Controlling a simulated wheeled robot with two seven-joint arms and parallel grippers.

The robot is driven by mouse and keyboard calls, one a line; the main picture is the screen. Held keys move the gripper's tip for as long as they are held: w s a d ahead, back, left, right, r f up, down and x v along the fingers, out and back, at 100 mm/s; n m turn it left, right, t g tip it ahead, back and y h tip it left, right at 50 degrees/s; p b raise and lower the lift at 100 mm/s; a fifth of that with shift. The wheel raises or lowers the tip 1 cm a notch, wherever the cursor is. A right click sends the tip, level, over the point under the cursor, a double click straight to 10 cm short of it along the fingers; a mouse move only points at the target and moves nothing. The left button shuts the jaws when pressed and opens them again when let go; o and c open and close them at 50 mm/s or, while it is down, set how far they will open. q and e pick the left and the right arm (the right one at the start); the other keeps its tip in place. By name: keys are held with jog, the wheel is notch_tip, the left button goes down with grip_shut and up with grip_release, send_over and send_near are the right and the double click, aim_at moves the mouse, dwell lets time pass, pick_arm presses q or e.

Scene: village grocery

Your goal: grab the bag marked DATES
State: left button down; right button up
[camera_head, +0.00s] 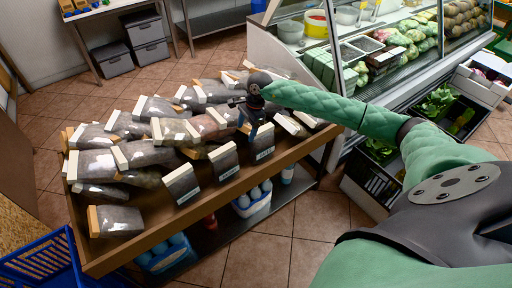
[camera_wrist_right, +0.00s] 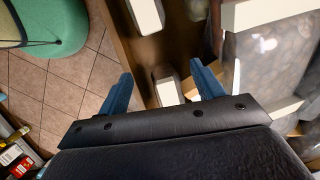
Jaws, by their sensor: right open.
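Three upright bags with white labels stand along the front edge of the wooden table: a left one (camera_head: 182,184), a middle one (camera_head: 224,160) and a right one (camera_head: 263,143). The label print is too small to read, so I cannot tell which is marked DATES. My right gripper (camera_head: 254,122) is over the right upright bag, pointing down. In the right wrist view its blue fingers (camera_wrist_right: 163,88) are apart, with a pale bag top (camera_wrist_right: 167,90) showing between them. No grip shows. My left gripper is out of view.
Many other clear bags with pale or orange tops (camera_head: 92,163) lie piled on the wooden table (camera_head: 150,238) behind the upright ones. A glass display counter (camera_head: 290,60) stands close at the right. A blue basket (camera_head: 45,262) is at lower left. Tiled floor is free in front.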

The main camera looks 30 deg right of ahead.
aim_at(262, 129)
jog(key=d+h, duration=0.1)
jog(key=d, duration=0.1)
jog(key=d+r+h, duration=0.1)
jog(key=d, duration=0.2)
jog(key=w+d+r+h, duration=0.1)
jog(key=d, duration=0.1)
jog(key=shift+w+d+n+g, duration=0.1)
jog(key=shift+d+n+g, duration=0.1)
jog(key=shift+n+g, duration=0.1)
jog(key=shift+d+f, duration=0.15)
jog(key=shift+f, duration=0.05)
notch_tip(262, 129, down, 2)
jog(key=shift+b, duration=0.35)
jog(key=f, duration=0.3)
jog(key=shift+s+f, duration=0.25)
jog(key=shift+f, duration=0.15)
jog(key=shift+a+f, duration=0.2)
jog(key=shift+f, duration=0.25)
jog(key=shift+w+f, duration=0.1)
jog(key=shift+f, duration=0.1)
jog(key=shift+c, duration=1.4)
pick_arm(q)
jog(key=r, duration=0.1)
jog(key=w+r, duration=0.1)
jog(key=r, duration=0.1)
pick_arm(e)
jog(key=shift+r, duration=0.1)
grip_shut()
